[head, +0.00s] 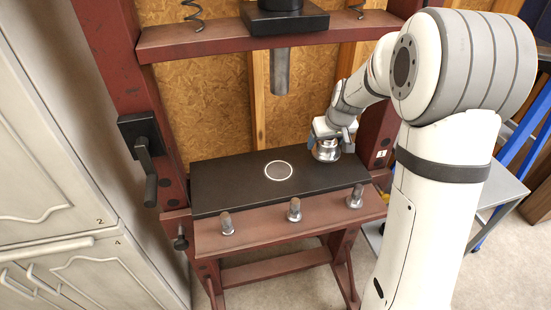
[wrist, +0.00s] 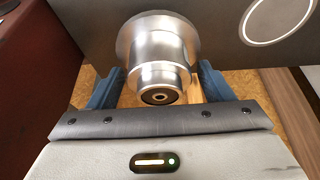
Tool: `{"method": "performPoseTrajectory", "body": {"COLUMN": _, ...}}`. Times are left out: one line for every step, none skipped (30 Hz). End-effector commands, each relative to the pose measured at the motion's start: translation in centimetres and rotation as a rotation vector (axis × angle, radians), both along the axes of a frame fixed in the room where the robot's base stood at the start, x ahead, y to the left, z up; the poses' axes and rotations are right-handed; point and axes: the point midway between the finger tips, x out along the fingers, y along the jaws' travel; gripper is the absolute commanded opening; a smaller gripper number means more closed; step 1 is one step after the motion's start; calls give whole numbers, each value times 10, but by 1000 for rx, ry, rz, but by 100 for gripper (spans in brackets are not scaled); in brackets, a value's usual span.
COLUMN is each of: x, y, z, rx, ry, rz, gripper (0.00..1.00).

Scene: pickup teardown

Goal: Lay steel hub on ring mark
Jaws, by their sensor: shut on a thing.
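The steel hub (head: 326,151) is at the right end of the black press plate (head: 225,187) in the head view. My gripper (head: 327,136) is above it with its blue fingers on either side, shut on the hub. In the wrist view the shiny stepped hub (wrist: 158,50) sits between the two blue fingers of my gripper (wrist: 155,88). Whether the hub touches the plate I cannot tell. The white ring mark (head: 278,171) lies bare on the plate, left of the hub. It also shows at the upper right of the wrist view (wrist: 278,18).
The press ram (head: 280,72) hangs above and behind the ring mark. Red press uprights (head: 120,90) flank the plate. Several steel pins (head: 294,210) stand along the red front beam. The plate is clear apart from the hub. White cabinets (head: 60,130) stand at the left.

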Motion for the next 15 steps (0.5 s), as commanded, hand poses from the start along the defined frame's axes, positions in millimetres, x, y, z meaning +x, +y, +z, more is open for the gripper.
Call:
{"method": "performPoseTrajectory", "body": {"x": -4, "y": 16, "z": 4, "rx": -1, "ry": -1, "rz": 10, "gripper": 23}}
{"method": "performPoseTrajectory", "body": {"x": -6, "y": 23, "z": 4, "rx": -1, "ry": -2, "rz": 11, "gripper": 23}}
{"method": "performPoseTrajectory", "body": {"x": -8, "y": 34, "z": 4, "rx": -1, "ry": -2, "rz": 14, "gripper": 23}}
{"method": "performPoseTrajectory", "body": {"x": -10, "y": 41, "z": 4, "rx": -1, "ry": -2, "rz": 14, "gripper": 23}}
{"method": "performPoseTrajectory", "body": {"x": -13, "y": 48, "z": 4, "rx": 0, "ry": -1, "rz": 14, "gripper": 23}}
{"method": "performPoseTrajectory", "body": {"x": -15, "y": 58, "z": 4, "rx": 0, "ry": -1, "rz": 15, "gripper": 23}}
{"method": "performPoseTrajectory", "body": {"x": -17, "y": 65, "z": 4, "rx": 0, "ry": -2, "rz": 15, "gripper": 23}}
{"method": "performPoseTrajectory", "body": {"x": -19, "y": 72, "z": 4, "rx": 0, "ry": -3, "rz": 16, "gripper": 23}}
{"method": "performPoseTrajectory", "body": {"x": -21, "y": 82, "z": 4, "rx": -1, "ry": -2, "rz": 16, "gripper": 23}}
{"method": "performPoseTrajectory", "body": {"x": -24, "y": 89, "z": 4, "rx": 0, "ry": -2, "rz": 17, "gripper": 23}}
{"method": "performPoseTrajectory", "body": {"x": -26, "y": 96, "z": 4, "rx": 0, "ry": -2, "rz": 17, "gripper": 23}}
{"method": "performPoseTrajectory", "body": {"x": -28, "y": 105, "z": 4, "rx": 0, "ry": -2, "rz": 17, "gripper": 23}}
{"method": "performPoseTrajectory", "body": {"x": -30, "y": 110, "z": 3, "rx": 0, "ry": -2, "rz": 17, "gripper": 23}}
{"method": "performPoseTrajectory", "body": {"x": -31, "y": 116, "z": 3, "rx": 0, "ry": -2, "rz": 16, "gripper": 23}}
{"method": "performPoseTrajectory", "body": {"x": -33, "y": 122, "z": 3, "rx": 0, "ry": -3, "rz": 16, "gripper": 23}}
